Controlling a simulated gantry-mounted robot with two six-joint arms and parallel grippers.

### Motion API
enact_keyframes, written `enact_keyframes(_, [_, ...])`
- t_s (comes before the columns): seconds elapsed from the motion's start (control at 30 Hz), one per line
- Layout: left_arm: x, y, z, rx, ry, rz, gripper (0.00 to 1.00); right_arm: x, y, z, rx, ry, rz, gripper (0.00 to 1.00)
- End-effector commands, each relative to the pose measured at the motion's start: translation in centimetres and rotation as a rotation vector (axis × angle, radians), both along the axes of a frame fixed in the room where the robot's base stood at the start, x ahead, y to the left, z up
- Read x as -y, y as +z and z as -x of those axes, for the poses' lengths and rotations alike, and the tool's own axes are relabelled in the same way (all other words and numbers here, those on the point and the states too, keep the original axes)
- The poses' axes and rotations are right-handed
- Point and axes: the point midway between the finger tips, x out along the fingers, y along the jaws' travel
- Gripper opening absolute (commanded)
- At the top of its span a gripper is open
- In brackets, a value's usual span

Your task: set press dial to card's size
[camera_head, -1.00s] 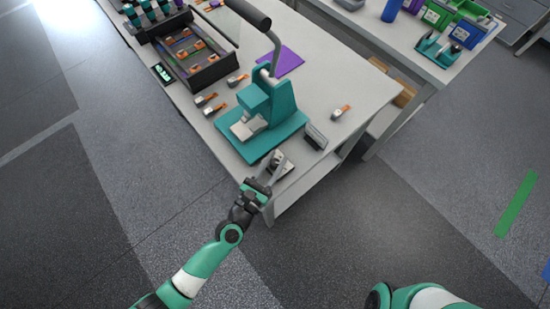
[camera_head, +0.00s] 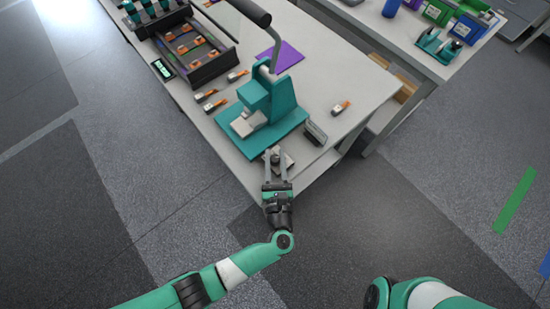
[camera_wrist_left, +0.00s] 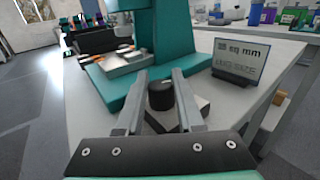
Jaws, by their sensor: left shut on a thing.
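The teal press (camera_head: 268,105) stands near the corner of the bench. The dial, a black knob (camera_wrist_left: 161,96) on a small grey base (camera_head: 286,163), sits in front of it at the bench's near edge. My left gripper (camera_wrist_left: 161,84) is shut on the dial, one finger on each side of the knob. It also shows in the head view (camera_head: 275,158), where its fingers hide most of the knob. The size card (camera_wrist_left: 238,60) stands to the right; it reads a number in sq mm and "LUG SIZE", the digits too blurred to be sure. My right gripper is out of view.
Orange-tipped lugs (camera_head: 206,96) lie left of the press, and one (camera_head: 341,107) lies to its right. A black rack (camera_head: 195,50) and a purple sheet (camera_head: 287,56) are behind. A second bench (camera_head: 400,40) stands at the right.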

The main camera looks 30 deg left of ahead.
Motion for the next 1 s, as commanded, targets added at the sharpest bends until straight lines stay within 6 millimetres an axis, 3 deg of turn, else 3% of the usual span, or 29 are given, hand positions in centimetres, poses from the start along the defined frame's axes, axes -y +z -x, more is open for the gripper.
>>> enact_keyframes(0.53, [-0.01, 0.15, -0.02, 0.002, 0.030, 0.000, 0.00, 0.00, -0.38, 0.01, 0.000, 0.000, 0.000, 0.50])
enact_keyframes(0.57, [-0.01, 0.15, -0.03, 0.003, 0.030, -0.001, 0.40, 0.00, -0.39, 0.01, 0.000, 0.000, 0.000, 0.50])
enact_keyframes(0.7, [-0.02, 0.12, -0.02, 0.002, 0.030, 0.000, 0.65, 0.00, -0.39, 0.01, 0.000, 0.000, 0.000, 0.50])
enact_keyframes(1.0, [0.03, 0.06, 0.06, 0.001, 0.029, -0.001, 0.66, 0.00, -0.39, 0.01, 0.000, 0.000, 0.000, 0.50])
